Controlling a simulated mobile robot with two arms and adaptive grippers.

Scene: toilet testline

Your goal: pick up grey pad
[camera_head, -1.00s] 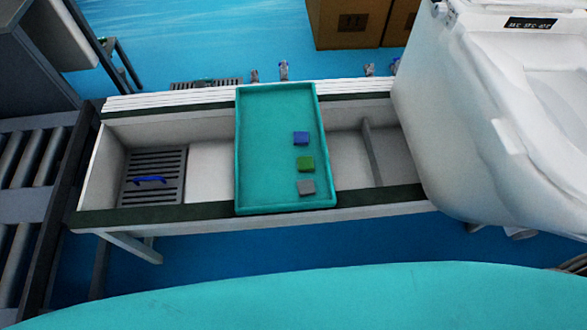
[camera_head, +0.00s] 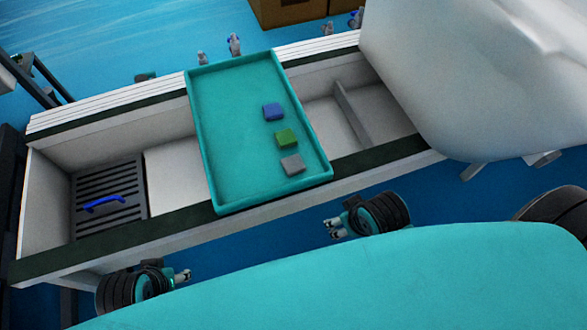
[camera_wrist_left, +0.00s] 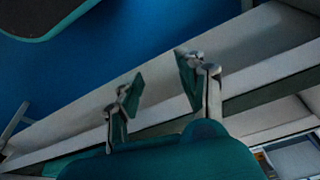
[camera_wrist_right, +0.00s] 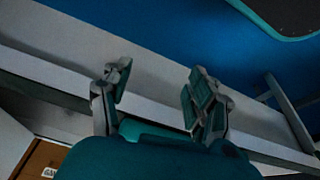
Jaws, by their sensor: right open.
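The grey pad (camera_head: 292,165) lies flat in the teal tray (camera_head: 228,183), nearest the tray's front right corner. A green pad (camera_head: 286,138) and a blue pad (camera_head: 273,112) lie behind it in a row, apart from each other. My left gripper (camera_head: 186,276) is in front of the bench at the lower left, well away from the pads; its fingers stand apart and empty in the left wrist view (camera_wrist_left: 160,85). My right gripper (camera_head: 331,228) is in front of the bench, below and right of the grey pad; it is open and empty in the right wrist view (camera_wrist_right: 155,90).
The tray rests across a white bench trough (camera_head: 180,175). A large white toilet (camera_head: 460,70) stands at the right. Brown boxes (camera_head: 290,10) are behind.

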